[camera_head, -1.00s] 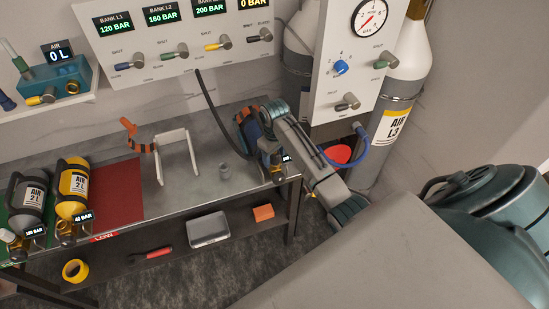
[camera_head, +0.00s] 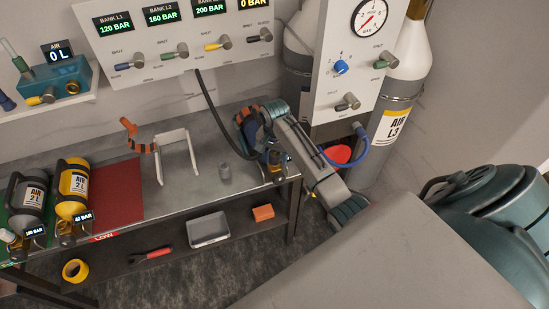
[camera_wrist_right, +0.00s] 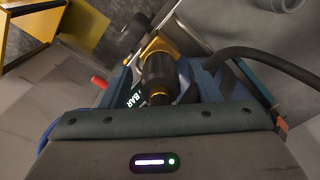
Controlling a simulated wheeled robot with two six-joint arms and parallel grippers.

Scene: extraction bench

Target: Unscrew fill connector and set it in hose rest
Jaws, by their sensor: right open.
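My right gripper (camera_head: 272,150) is over the right end of the bench, at the valve end of a blue cylinder (camera_head: 254,130) that it partly hides. In the right wrist view its jaws (camera_wrist_right: 165,88) are open around a black and brass fitting (camera_wrist_right: 158,72), which seems to be the fill connector; I cannot tell whether they touch it. A black hose (camera_head: 212,112) hangs from the panel and loops to this spot; it also shows in the wrist view (camera_wrist_right: 265,62). A pale U-shaped stand (camera_head: 176,152), possibly the hose rest, is left on the bench. My left gripper is out of view.
The valve panel (camera_head: 180,35) is behind. A blue hose (camera_head: 357,150) hangs to the right of my arm.

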